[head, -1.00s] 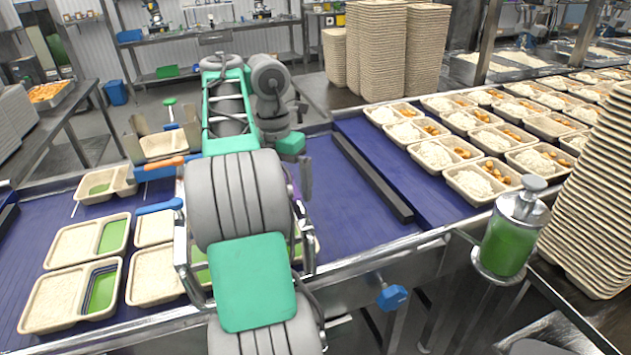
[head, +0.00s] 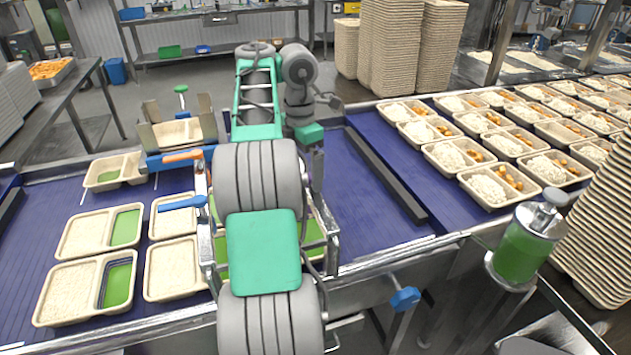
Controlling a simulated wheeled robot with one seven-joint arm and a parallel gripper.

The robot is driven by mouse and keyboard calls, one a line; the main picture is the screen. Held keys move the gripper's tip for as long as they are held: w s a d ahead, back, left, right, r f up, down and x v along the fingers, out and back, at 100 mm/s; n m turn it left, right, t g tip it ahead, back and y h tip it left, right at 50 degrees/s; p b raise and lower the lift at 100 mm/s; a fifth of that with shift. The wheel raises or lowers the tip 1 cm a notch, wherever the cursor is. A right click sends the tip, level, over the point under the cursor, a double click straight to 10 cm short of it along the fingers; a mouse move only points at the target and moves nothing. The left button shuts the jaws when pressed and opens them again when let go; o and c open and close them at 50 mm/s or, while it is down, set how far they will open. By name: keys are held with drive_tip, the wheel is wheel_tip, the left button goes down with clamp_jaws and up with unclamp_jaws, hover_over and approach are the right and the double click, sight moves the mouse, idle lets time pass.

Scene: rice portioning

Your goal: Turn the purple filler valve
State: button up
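I cannot make out a purple valve in the head view; my arm hides part of the filling station. An orange handle (head: 183,155) and a blue handle (head: 182,203) stick out to the left of my arm. A green-topped knob (head: 181,89) stands behind them. A blue star-shaped knob (head: 405,298) is on the front side of the conveyor. My gripper (head: 318,172) seems to be the grey part hanging below the green wrist piece, over the blue belt. It is small and partly hidden, so its opening does not show. I see nothing held in it.
Two-compartment trays (head: 70,292) lie on the belt at left, some with green bottoms. Trays of rice and orange food (head: 497,187) fill the right belt. A dark bar (head: 385,180) divides the belt. A green-filled dispenser (head: 525,240) and tray stacks (head: 393,45) stand at right and back.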

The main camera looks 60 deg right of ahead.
drive_tip(key=o, duration=0.4)
drive_tip(key=shift+d, duration=0.25)
drive_tip(key=shift+c, duration=0.5)
wheel_tip(320, 180, up, 8)
drive_tip(key=p, duration=0.8)
